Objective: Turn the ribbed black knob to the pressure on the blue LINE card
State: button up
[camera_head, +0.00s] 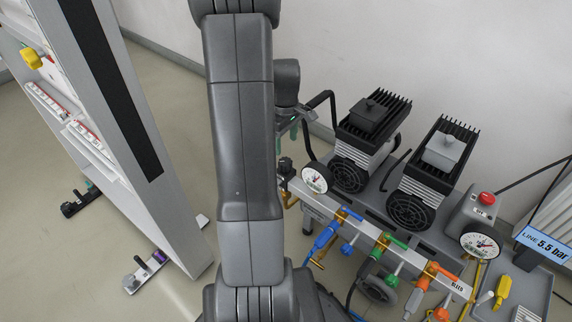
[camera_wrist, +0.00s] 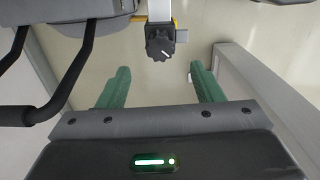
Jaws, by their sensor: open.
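The ribbed black knob (camera_wrist: 160,45) shows in the wrist view ahead of the fingertips, with a white pointer mark on its face. In the head view the knob (camera_head: 286,165) sits at the left end of the pale manifold bar, beside a round white gauge (camera_head: 315,178). My gripper (camera_wrist: 159,72) is open, with its green fingers apart and nothing between them. The knob lies beyond the gap, not gripped. In the head view my gripper (camera_head: 293,128) is mostly hidden by my arm. The blue LINE card (camera_head: 543,243) reads 5.5 bar.
Two black-finned compressors (camera_head: 373,128) stand behind the bar. Blue, green and orange hose fittings (camera_head: 376,252) hang along its front. A second gauge (camera_head: 481,246) and a red button (camera_head: 487,198) are at the right. A grey rack (camera_head: 135,120) stands at the left.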

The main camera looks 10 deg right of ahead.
aim_at(285, 161)
notch_tip(285, 161, down, 9)
jog(key=b, duration=0.2)
jog(key=shift+f+b, duration=0.15)
jog(key=shift+b, duration=0.15)
jog(key=c, duration=1)
jog(key=shift+o, duration=0.2)
jog(key=shift+r+n+p, duration=0.2)
jog(key=shift+n+p, duration=0.4)
jog(key=shift+n, duration=0.1)
jog(key=shift+f+n+p, duration=0.15)
jog(key=shift+n+p, duration=0.2)
jog(key=shift+n, duration=0.75)
jog(key=o, duration=1)
jog(key=shift+c, duration=0.2)
